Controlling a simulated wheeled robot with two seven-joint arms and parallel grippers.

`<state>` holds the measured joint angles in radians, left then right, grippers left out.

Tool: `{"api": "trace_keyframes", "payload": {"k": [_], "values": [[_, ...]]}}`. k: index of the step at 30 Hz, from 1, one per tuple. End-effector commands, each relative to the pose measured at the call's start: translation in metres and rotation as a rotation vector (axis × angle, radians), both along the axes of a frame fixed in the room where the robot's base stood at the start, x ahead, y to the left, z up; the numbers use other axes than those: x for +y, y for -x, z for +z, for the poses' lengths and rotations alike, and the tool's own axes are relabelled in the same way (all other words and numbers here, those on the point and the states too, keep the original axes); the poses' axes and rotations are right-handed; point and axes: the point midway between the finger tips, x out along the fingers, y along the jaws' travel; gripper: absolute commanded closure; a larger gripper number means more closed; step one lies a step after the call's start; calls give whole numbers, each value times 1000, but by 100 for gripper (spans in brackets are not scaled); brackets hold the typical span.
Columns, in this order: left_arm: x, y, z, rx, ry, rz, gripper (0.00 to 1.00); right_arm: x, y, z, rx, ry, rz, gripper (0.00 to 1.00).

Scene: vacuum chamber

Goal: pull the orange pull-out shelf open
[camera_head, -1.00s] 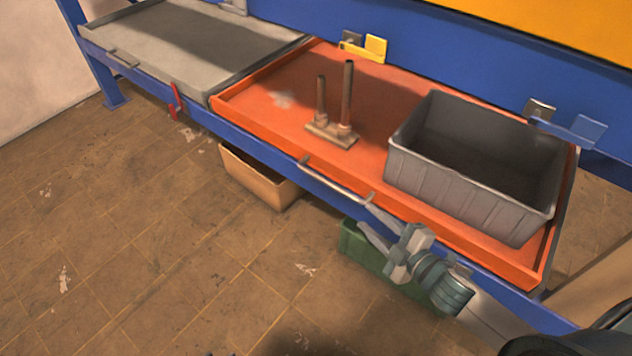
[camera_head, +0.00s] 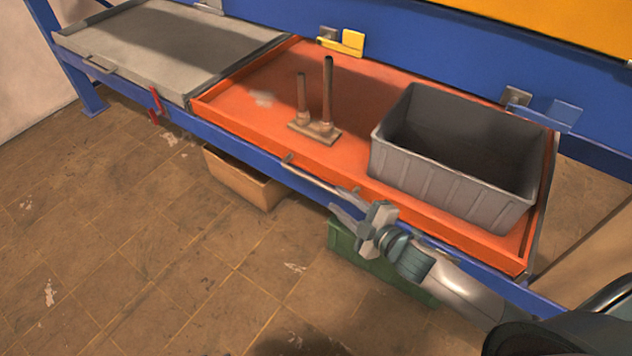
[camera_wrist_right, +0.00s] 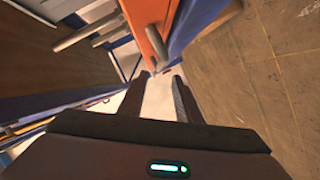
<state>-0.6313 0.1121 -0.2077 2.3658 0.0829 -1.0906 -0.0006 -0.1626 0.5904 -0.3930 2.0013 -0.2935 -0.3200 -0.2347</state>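The orange pull-out shelf (camera_head: 330,160) sits in the blue rack, its front edge running along the blue front beam. A grey bar handle (camera_head: 318,178) is on its front. My right gripper (camera_head: 338,203) is at the right end of this handle, its two fingers apart and pointing left along the shelf front. In the right wrist view the fingers (camera_wrist_right: 158,90) are spread with nothing clearly held between them, and the orange shelf edge (camera_wrist_right: 143,22) lies just beyond. I cannot tell whether a finger touches the handle. My left gripper is not in view.
On the shelf stand a grey bin (camera_head: 450,180) and a brown base with two posts (camera_head: 315,130). A grey shelf (camera_head: 160,45) with a red lever (camera_head: 154,105) is to the left. A tan box (camera_head: 240,178) and green crate (camera_head: 345,240) are below. The floor in front is open.

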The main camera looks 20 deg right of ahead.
Motion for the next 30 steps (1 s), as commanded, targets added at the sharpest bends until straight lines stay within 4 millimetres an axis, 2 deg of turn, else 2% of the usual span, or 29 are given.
{"api": "trace_keyframes", "payload": {"k": [12,18,24,30], "values": [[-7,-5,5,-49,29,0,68,22,-64,-15,-2,-2,0,69],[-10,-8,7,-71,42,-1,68,30,-88,-21,-1,-1,-1,69],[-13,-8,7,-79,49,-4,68,34,-100,-24,1,0,1,69],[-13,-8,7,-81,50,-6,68,35,-102,-24,0,0,1,69]]}}
